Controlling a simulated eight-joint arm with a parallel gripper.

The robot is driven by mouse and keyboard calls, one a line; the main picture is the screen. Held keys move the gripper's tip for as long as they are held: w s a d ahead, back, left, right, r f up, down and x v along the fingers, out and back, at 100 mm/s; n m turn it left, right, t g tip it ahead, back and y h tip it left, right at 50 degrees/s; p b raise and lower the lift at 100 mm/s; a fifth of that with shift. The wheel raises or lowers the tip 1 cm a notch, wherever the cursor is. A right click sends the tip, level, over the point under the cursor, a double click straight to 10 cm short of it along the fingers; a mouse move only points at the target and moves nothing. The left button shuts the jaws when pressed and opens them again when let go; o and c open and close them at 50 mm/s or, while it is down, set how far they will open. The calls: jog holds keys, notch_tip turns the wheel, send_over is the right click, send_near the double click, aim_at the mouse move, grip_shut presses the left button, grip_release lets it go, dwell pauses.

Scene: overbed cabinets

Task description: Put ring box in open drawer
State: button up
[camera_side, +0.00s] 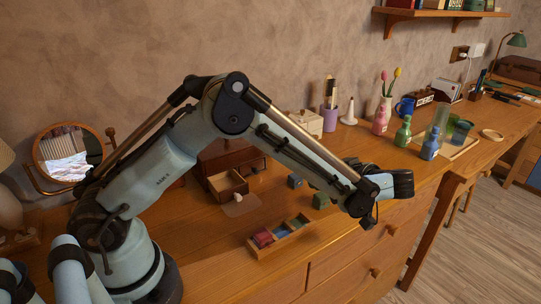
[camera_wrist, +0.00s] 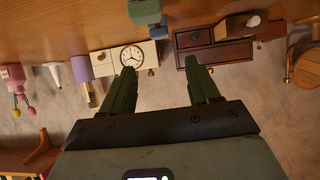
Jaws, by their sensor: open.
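A small green box (camera_side: 320,200) and a small blue-grey box (camera_side: 295,181) stand on the wooden desk; I cannot tell which is the ring box. In the wrist view, a green box (camera_wrist: 145,10) shows at the top edge, partly cut off, with the blue-grey box (camera_wrist: 159,31) just beyond it. The open drawer (camera_side: 228,185) sticks out of a dark wooden chest, with a small pale thing at its edge. It also shows in the wrist view (camera_wrist: 232,30). My gripper (camera_wrist: 163,80) is open and empty, apart from the boxes. Its fingers are hidden in the side view.
A wooden tray (camera_side: 287,242) with coloured compartments lies near the front edge. A white clock box (camera_wrist: 131,57), a purple cup (camera_side: 329,119) and several bottles stand farther back. A round mirror (camera_side: 68,152) stands left. Free desk lies between drawer and tray.

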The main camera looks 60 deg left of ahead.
jog(key=shift+r, duration=0.3)
jog(key=s+r+m+t+h, duration=0.3)
jog(key=s+m+h, duration=0.3)
jog(key=s+m, duration=0.1)
jog(key=s+a+r+m+t+h, duration=0.1)
jog(key=s+r+m+t+h, duration=0.2)
jog(key=s+m+h, duration=0.2)
jog(key=s+m, duration=0.3)
jog(key=m, duration=0.2)
jog(key=shift+r+h, duration=0.35)
jog(key=shift+h, duration=0.05)
jog(key=shift+o, duration=0.5)
jog(key=shift+s+d+f+m+t+h, duration=0.15)
jog(key=shift+s+m+t+h, duration=0.15)
jog(key=shift+s+m+t, duration=0.25)
jog(key=shift+w, duration=0.1)
